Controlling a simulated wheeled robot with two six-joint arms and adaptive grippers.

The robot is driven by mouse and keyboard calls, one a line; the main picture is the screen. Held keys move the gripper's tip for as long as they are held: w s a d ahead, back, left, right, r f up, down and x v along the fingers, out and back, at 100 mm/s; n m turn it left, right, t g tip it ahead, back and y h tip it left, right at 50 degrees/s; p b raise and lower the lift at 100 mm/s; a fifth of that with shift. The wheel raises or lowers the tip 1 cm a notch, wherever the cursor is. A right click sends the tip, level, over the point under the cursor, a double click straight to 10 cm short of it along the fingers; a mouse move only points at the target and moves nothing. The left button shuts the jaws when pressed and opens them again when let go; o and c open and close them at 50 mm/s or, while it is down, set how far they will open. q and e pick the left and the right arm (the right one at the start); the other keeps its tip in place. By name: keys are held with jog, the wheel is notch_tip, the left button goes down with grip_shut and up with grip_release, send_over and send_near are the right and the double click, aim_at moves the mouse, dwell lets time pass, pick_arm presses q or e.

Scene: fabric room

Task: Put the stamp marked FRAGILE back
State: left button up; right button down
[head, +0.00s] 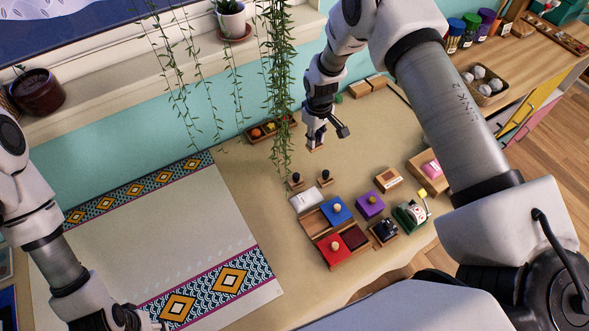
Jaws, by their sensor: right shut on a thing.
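My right gripper (318,137) is over the tan table, behind the stamps, and shut on a small stamp (316,149) whose brown base shows below the fingers. The fingers hide most of it, and I cannot read any marking on it. Two stamps with black handles stand in front of it, one on the left (297,179) and one on the right (325,177). No FRAGILE label is readable in this view. My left gripper (150,322) is at the bottom edge, partly cut off, over the patterned cloth; its fingers do not show clearly.
A wooden tray (310,222) holds blue and red knobbed boxes and a dark pad. A purple box (370,204), a card box (388,178) and a green device (410,213) stand to the right. Hanging vines (278,90) are left of my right gripper. The patterned cloth (150,245) is largely clear.

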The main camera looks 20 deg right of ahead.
pick_arm(q)
notch_tip(320, 180, down, 7)
jog(key=b, duration=0.6)
jog(key=shift+w+d+r, duration=0.1)
jog(key=shift+r, duration=0.1)
pick_arm(e)
notch_tip(320, 180, down, 10)
jog(key=shift+s+d+f, duration=0.1)
pick_arm(q)
jog(key=shift+d, duration=0.1)
pick_arm(e)
jog(key=shift+f, duration=0.15)
pick_arm(q)
jog(key=shift+r, duration=0.15)
pick_arm(e)
jog(key=shift+d, duration=0.15)
pick_arm(q)
jog(key=shift+f, duration=0.25)
pick_arm(e)
jog(key=shift+f, duration=0.1)
pick_arm(q)
jog(key=shift+r, duration=0.1)
pick_arm(e)
jog(key=c, duration=1)
grip_release()
